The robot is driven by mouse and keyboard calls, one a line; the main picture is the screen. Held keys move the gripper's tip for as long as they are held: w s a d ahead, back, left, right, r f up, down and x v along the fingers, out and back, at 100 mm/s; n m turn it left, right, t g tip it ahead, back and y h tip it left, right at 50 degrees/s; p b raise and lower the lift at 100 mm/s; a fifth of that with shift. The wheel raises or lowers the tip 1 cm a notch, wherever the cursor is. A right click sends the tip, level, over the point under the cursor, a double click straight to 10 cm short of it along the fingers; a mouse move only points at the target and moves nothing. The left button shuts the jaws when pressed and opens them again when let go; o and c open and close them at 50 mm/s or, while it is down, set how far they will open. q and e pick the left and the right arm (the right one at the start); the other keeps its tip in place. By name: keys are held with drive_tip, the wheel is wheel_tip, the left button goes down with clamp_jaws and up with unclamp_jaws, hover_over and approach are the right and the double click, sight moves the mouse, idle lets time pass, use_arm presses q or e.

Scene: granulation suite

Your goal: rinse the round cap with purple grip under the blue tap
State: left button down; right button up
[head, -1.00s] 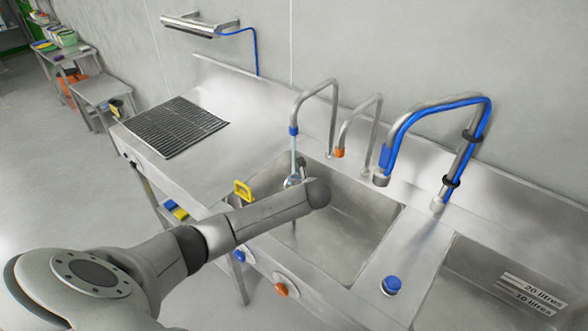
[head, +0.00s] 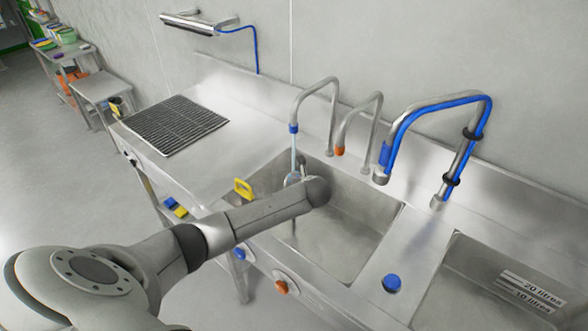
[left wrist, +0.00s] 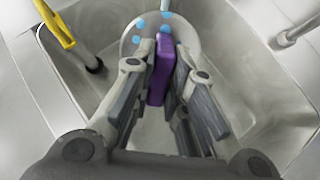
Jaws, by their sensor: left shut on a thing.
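The round cap is a pale, see-through disc (left wrist: 135,42) with a purple grip (left wrist: 162,70). My left gripper (left wrist: 164,58) is shut on the purple grip, with a finger on each side. In the head view, the cap (head: 292,180) shows partly beyond the end of my left arm, over the left sink basin. The blue tap (head: 294,129) is a steel spout with a blue collar. A thin stream of water runs down from it to the cap. Blue drops show at the cap in the left wrist view. My right gripper is not in view.
A yellow handle (head: 243,188) stands at the left sink's (head: 345,240) left edge. An orange-collared tap (head: 340,151) and a larger spout with a blue hose (head: 384,155) stand to the right. A black drain grid (head: 175,125) lies on the left worktop.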

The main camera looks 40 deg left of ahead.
use_arm(q)
drive_tip(key=shift+r, duration=0.1)
drive_tip(key=v, duration=0.6)
drive_tip(key=shift+s+d, duration=0.2)
idle(0.6)
